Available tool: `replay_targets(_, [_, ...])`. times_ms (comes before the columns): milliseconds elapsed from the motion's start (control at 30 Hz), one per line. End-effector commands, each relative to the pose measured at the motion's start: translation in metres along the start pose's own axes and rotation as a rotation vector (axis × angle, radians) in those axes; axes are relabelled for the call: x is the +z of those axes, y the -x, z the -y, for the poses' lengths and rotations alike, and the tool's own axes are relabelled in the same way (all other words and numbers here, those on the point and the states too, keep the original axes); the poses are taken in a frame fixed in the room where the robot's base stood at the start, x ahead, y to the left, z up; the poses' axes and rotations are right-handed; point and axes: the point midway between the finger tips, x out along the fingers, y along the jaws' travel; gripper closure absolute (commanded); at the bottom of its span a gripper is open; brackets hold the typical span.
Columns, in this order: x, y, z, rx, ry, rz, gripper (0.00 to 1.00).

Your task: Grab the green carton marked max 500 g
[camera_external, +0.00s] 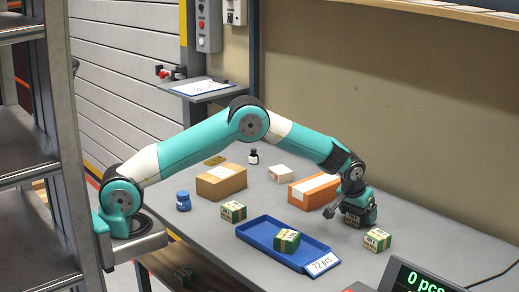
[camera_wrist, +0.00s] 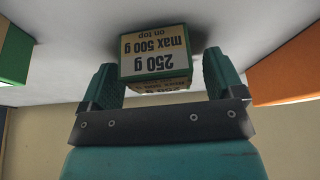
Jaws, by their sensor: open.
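The green carton (camera_wrist: 155,50) sits between my fingers in the wrist view; its pale label reads upside down "250 g", "max 500 g", "on top". My gripper (camera_wrist: 161,66) is open around it, with one finger on each side. A narrow gap shows at the right finger; the left finger looks very close, and I cannot tell if it touches. In the external view my gripper (camera_external: 350,212) is low over the table's right half, and the carton (camera_external: 353,220) is partly hidden under it.
Similar green cartons stand on the table (camera_external: 425,215): one front right (camera_external: 377,240), one left (camera_external: 233,211), and one in the blue tray (camera_external: 262,243). An orange box (camera_external: 314,191) is close behind my gripper. A brown box (camera_external: 221,182) and blue jar (camera_external: 183,201) are left.

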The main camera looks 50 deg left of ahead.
Motion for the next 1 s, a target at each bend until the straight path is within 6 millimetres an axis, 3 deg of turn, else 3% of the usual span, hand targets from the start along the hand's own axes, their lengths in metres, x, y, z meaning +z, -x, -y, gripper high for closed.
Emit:
replay_targets(200, [0.000, 0.000, 0.000, 0.001, 0.000, -0.001, 0.15])
replay_targets(467, [0.000, 0.000, 0.000, 0.000, 0.000, -0.001, 0.74])
replay_targets(767, [-0.002, 0.003, 0.000, 0.001, 0.000, -0.002, 0.74])
replay_targets(1000, [-0.012, 0.027, -0.001, 0.003, 0.002, -0.005, 0.74])
